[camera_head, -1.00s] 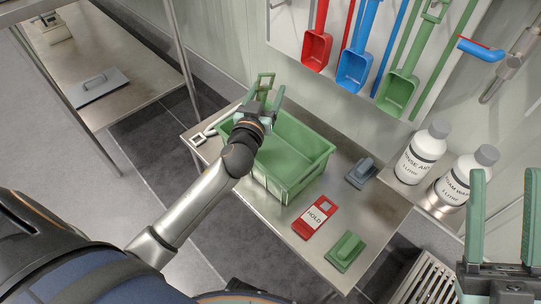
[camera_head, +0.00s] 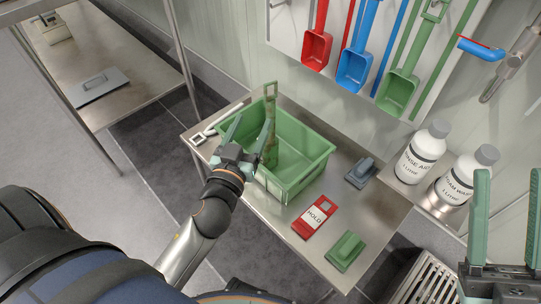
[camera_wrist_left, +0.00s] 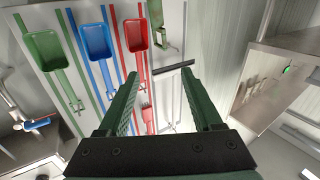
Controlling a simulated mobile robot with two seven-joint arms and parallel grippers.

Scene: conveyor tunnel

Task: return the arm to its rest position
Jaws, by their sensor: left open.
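My left gripper (camera_head: 252,124) is over the near-left side of the green crate (camera_head: 302,176). Its two green fingers are apart, and nothing is held between them. In the left wrist view the gripper (camera_wrist_left: 159,76) also shows open, with the wall rack beyond it.
The crate stands on a steel table (camera_head: 375,225) with a red HOLD tag (camera_head: 315,216), a green block (camera_head: 346,250) and a grey block (camera_head: 360,172). Two white bottles (camera_head: 421,153) stand at right. Scoops (camera_head: 356,70) hang on the wall.

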